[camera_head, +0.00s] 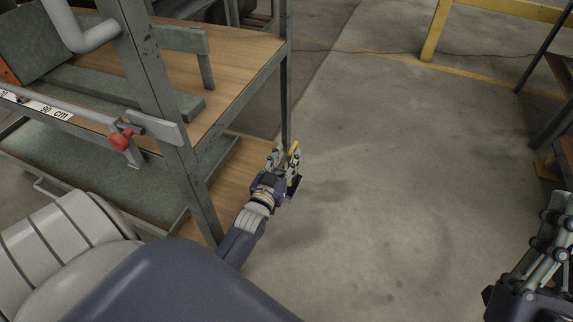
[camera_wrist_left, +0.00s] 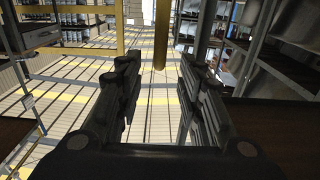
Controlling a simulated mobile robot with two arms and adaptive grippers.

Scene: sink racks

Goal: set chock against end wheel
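My left gripper (camera_head: 284,157) is low beside the front corner leg of the workbench, over the edge of the wooden lower shelf. A small yellow piece (camera_head: 294,148) shows at its fingers; I cannot tell whether it is part of a chock or touches them. In the left wrist view the fingers of my left gripper (camera_wrist_left: 158,80) stand apart, with nothing clearly held between them. My right gripper (camera_head: 548,236) is at the right edge, partly cut off, its opening unclear. I cannot make out a chock or an end wheel for certain.
The workbench has a wooden top (camera_head: 235,75), a dark grey leg (camera_head: 180,170) and a wooden lower shelf (camera_head: 235,165). A red knob (camera_head: 121,139) sits on its rail. Concrete floor (camera_head: 390,190) is clear to the right. A yellow post (camera_head: 436,32) stands at the back.

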